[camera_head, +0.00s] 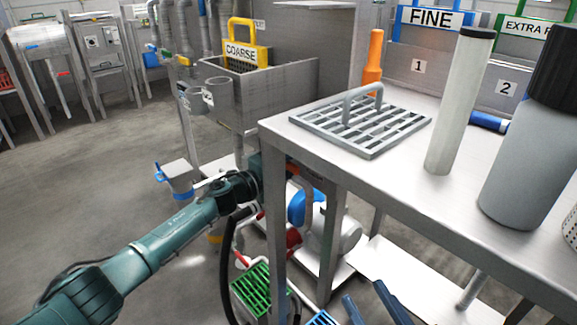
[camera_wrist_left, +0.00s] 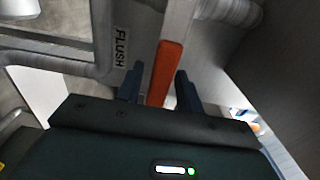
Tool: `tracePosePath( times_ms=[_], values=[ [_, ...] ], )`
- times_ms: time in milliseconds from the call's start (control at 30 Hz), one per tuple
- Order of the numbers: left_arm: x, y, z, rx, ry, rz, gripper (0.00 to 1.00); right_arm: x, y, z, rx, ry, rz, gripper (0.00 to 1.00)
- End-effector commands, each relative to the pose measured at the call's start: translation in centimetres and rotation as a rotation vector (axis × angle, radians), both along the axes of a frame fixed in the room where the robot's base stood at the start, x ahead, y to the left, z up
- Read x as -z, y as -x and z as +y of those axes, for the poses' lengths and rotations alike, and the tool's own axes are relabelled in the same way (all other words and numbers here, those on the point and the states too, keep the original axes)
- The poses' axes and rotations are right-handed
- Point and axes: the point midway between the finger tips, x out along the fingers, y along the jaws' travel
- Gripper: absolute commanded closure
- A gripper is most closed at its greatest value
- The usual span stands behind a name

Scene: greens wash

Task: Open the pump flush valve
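In the left wrist view, an orange-red lever handle (camera_wrist_left: 166,72) stands beside a label reading FLUSH (camera_wrist_left: 121,46). My left gripper (camera_wrist_left: 158,82) has its two dark fingers apart, one on each side of the handle. A gap shows on at least the right side; contact cannot be told. In the head view my left gripper (camera_head: 256,172) reaches in beside the table leg, and its fingertips and the flush handle are hidden there. My right gripper (camera_head: 366,293) shows only as two dark blue fingers spread apart at the bottom edge, with nothing seen between them.
A steel table (camera_head: 400,170) holds a grate (camera_head: 365,130), a pale cylinder (camera_head: 460,100) and a grey bottle (camera_head: 520,160). A pump with a blue part (camera_head: 303,205) sits below. A COARSE basin (camera_head: 285,95) stands behind. Open floor lies left.

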Motion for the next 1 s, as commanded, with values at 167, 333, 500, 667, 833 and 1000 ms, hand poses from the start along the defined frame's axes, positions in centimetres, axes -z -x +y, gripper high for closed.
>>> tracePosePath(
  times_ms=[167, 333, 500, 667, 833, 1000],
  values=[
    [0.03, 0.01, 0.04, 0.000, 0.000, 0.000, 0.79, -0.06, -0.08, 0.00, -0.001, 0.002, -0.003, 0.64],
    [0.03, 0.01, 0.04, -0.001, 0.000, 0.000, 0.93, 0.06, -0.10, -0.01, 0.000, 0.004, -0.002, 0.64],
    [0.04, 0.01, 0.06, -0.001, 0.000, 0.000, 1.00, 0.21, -0.11, -0.01, 0.000, 0.005, 0.001, 0.64],
    [0.04, 0.01, 0.06, -0.001, 0.000, 0.000, 1.00, 0.29, -0.10, -0.03, 0.000, 0.006, 0.003, 0.64],
    [-0.11, 0.01, 0.06, -0.001, 0.006, 0.006, 1.00, 0.19, -0.02, -0.05, 0.001, 0.008, 0.006, 0.64],
    [-0.76, 0.01, 0.06, -0.001, 0.040, 0.041, 1.00, -0.37, 0.06, -0.18, 0.008, 0.033, 0.005, 0.64]
  ],
)
